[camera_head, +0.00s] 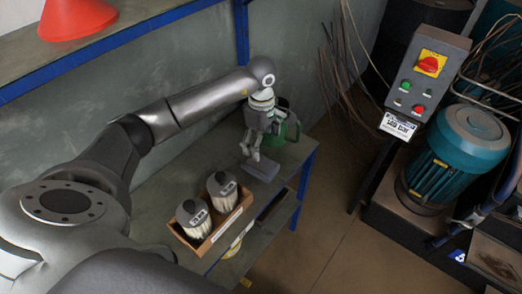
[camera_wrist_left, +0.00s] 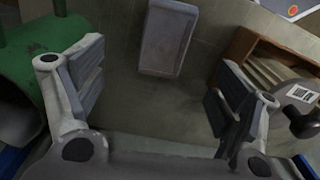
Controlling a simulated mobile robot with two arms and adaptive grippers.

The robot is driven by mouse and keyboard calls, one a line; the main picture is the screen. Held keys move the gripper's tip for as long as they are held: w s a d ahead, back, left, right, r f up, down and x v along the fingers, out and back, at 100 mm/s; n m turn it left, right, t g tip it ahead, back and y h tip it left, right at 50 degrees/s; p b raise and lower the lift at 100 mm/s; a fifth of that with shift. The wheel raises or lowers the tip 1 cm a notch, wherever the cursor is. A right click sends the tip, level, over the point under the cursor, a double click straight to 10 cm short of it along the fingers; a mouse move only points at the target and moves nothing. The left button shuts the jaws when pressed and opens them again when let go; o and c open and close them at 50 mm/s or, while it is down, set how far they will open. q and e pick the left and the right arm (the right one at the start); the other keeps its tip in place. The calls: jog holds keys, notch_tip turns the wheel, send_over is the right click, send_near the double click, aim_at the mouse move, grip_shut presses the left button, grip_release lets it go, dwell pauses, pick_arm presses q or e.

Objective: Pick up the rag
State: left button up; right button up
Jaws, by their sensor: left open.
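A flat grey rectangular piece (camera_head: 262,167), the only thing here that could be the rag, lies on the workbench (camera_head: 165,190) near its far right end. It also shows at the top of the left wrist view (camera_wrist_left: 168,38), ahead of the fingertips. My left gripper (camera_head: 251,152) points down just over and beside it in the head view. In the left wrist view my left gripper (camera_wrist_left: 157,90) is open, with bare bench between its fingers. My right gripper is in neither view.
A green can (camera_head: 285,127) stands close behind the left gripper; it also shows at the left wrist view's left edge (camera_wrist_left: 20,80). A wooden box (camera_head: 206,238) with two dark-lidded canisters (camera_head: 222,190) stands nearer. A control box (camera_head: 427,75) and a teal motor (camera_head: 455,150) are at right.

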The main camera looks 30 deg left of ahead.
aim_at(260, 163)
pick_arm(q)
jog(key=shift+w+a+f, duration=0.1)
jog(key=shift+a+f, duration=0.05)
jog(key=shift+a, duration=0.05)
jog(key=shift+s+d+f+b, duration=0.15)
jog(key=shift+s+f+b, duration=0.1)
jog(key=shift+b, duration=0.15)
jog(key=f+b, duration=0.1)
jog(key=f, duration=0.1)
jog(key=f+b, duration=0.1)
jog(key=f, duration=0.1)
jog(key=shift+s+d+b, duration=0.2)
jog(key=shift+b, duration=0.15)
jog(key=shift+s+f+b, duration=0.1)
jog(key=shift+f+b, duration=0.4)
jog(key=shift+f, duration=0.4)
jog(key=f+b, duration=0.2)
jog(key=f, duration=0.1)
jog(key=shift+a+f, duration=0.15)
jog(key=shift+a, duration=0.05)
jog(key=shift+f, duration=0.15)
jog(key=shift+c, duration=0.9)
jog(key=c, duration=0.9)
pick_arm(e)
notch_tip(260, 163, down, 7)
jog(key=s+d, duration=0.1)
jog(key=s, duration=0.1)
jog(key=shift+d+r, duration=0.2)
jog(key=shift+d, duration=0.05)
